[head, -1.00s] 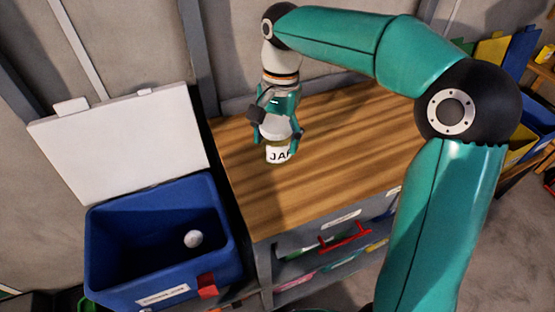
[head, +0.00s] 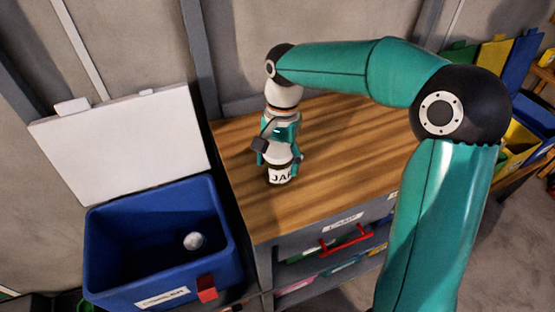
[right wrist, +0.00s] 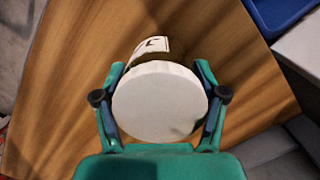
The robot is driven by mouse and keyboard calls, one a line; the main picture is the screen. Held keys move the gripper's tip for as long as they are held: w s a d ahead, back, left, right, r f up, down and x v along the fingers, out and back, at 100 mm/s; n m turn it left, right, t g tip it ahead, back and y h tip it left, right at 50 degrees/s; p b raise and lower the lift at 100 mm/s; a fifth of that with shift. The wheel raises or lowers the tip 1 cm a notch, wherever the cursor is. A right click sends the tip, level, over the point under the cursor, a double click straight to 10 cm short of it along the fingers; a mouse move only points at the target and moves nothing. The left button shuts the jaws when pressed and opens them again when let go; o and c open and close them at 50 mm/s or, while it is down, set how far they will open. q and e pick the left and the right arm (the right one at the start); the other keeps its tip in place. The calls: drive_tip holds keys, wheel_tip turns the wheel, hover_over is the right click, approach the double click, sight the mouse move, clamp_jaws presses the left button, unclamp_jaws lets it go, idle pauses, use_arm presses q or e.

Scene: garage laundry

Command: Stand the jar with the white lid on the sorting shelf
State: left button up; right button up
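The jar (head: 281,175) has a white label with dark letters; its white lid (right wrist: 160,101) fills the middle of the right wrist view. My right gripper (head: 280,158) is shut on the jar near its lid, with one finger on each side. The jar is over the wooden top (head: 345,160) of the shelf unit, towards its left part. It looks about upright in the head view. I cannot tell whether its base touches the wood. My left gripper is not in view.
A blue cooler (head: 100,250) with its white lid (head: 120,145) raised stands open left of the unit, a pale round thing (head: 195,241) inside. Below the wooden top are coloured items and a red handle (head: 345,243). The wood around the jar is clear.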

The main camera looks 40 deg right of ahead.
drive_tip(key=o, duration=0.3)
drive_tip(key=shift+r, duration=0.2)
drive_tip(key=r, duration=0.3)
drive_tip(key=d+r+p, duration=0.1)
drive_tip(key=r, duration=0.3)
drive_tip(key=w+r, duration=0.1)
drive_tip(key=r, duration=0.2)
drive_tip(key=shift+d+r+p, duration=0.15)
drive_tip(key=shift+r+p, duration=0.15)
drive_tip(key=shift+p, duration=0.1)
drive_tip(key=shift+d+r, duration=0.1)
drive_tip(key=shift+r, duration=0.45)
